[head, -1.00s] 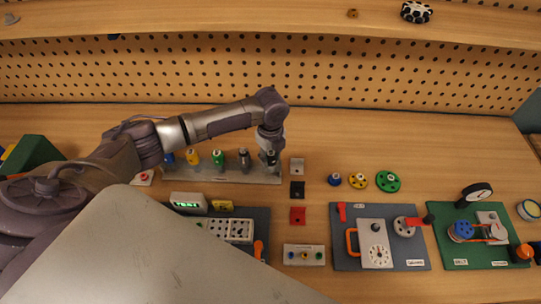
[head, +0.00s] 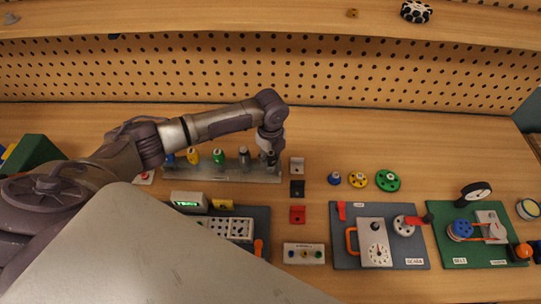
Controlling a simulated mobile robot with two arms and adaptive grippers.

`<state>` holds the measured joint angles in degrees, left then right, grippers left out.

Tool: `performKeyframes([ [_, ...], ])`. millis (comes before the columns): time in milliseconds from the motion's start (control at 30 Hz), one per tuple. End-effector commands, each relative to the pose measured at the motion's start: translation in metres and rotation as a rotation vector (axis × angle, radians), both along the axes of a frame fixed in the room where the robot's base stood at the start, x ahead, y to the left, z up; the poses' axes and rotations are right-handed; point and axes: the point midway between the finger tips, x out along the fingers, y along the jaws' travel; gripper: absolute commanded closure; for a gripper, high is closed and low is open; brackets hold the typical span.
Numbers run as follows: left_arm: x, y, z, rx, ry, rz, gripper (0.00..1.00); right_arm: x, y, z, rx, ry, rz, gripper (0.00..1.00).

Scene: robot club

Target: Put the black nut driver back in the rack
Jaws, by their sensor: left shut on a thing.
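The rack (head: 230,174) is a long grey strip lying behind the middle of the bench, left of centre. A blue-handled driver (head: 169,160), a yellow one (head: 193,156), a green one (head: 218,157) and a grey one (head: 245,158) stand upright in it. My left gripper (head: 269,158) points down over the right end of the rack. It is shut on the black nut driver, which is mostly hidden by the fingers. I cannot tell how deep the driver sits in the rack. My right gripper is not in view.
Small blocks, grey (head: 296,165), black (head: 297,188) and red (head: 297,214), lie just right of the rack. Coloured wheels (head: 388,180) lie farther right. A dark board (head: 379,236) and a green board (head: 478,236) fill the right front. The pegboard (head: 330,75) stands behind.

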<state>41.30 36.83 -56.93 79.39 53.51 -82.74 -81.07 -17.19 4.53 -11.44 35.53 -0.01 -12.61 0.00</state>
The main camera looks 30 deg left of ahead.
Motion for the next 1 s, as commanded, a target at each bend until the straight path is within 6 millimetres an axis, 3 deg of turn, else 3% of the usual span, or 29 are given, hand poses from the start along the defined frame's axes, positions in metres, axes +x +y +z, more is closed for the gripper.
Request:
performKeyframes([
  [1000, -0.0001, 0.0002, -0.0072, 0.001, 0.000, 0.000, 1.00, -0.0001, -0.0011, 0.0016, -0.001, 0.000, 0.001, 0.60],
])
